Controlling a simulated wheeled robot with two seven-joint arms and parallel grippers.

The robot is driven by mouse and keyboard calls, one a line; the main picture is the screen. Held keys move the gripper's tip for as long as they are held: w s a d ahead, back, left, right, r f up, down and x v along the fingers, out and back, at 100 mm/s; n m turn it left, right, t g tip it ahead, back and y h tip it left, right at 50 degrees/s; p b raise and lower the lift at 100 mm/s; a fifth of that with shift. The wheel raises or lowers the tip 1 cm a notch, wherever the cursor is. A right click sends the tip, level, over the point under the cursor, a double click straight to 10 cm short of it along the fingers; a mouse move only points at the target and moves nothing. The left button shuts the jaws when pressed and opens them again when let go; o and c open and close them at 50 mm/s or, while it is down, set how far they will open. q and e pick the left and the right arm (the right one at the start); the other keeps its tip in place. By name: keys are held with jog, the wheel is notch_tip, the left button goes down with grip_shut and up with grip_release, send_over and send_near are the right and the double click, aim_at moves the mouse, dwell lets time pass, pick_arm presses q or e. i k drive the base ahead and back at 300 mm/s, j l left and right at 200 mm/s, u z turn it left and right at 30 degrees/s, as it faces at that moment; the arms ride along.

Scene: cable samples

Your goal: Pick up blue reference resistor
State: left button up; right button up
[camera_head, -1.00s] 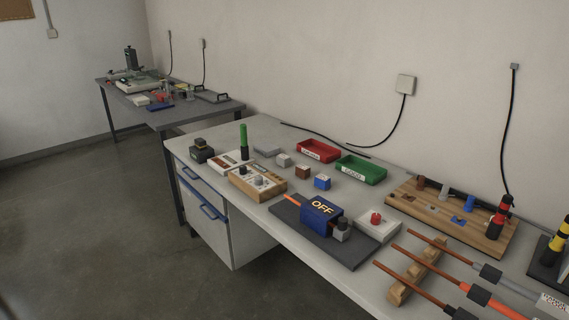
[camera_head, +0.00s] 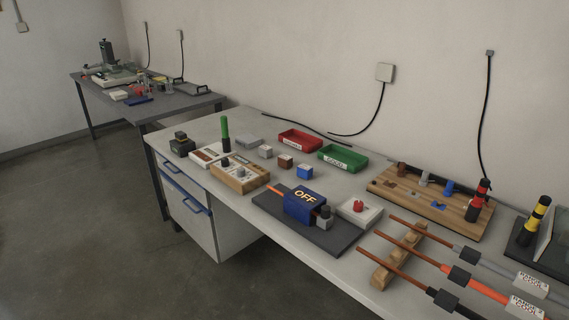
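A small blue block with a pale top (camera_head: 305,172), which looks like the blue reference resistor, sits on the light grey workbench (camera_head: 228,262). It is in a row with a brown block (camera_head: 285,161) and a grey block (camera_head: 265,152), in front of the green tray. A blue peg (camera_head: 448,187) also stands on the wooden board at the right. Neither of my grippers shows in the head view.
A blue box marked OFF (camera_head: 304,203) on a dark plate stands in front of the blue block. Behind are a red tray (camera_head: 300,140) and a green tray (camera_head: 343,158). A wooden board (camera_head: 400,190) and cables on a wooden rack (camera_head: 397,258) fill the right side.

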aim_at(305, 172)
jog(key=i+j+z, duration=0.1)
jog(key=z, duration=0.35)
jog(key=j+z, duration=0.15)
jog(key=z, duration=0.25)
jog(key=j+z, duration=0.2)
jog(key=z, duration=0.25)
jog(key=j+z, duration=0.3)
jog(key=j, duration=0.6)
jog(key=j+z, duration=0.35)
jog(key=j, duration=0.5)
jog(key=k+j, duration=0.1)
jog(key=j, duration=0.5)
jog(key=k, duration=0.05)
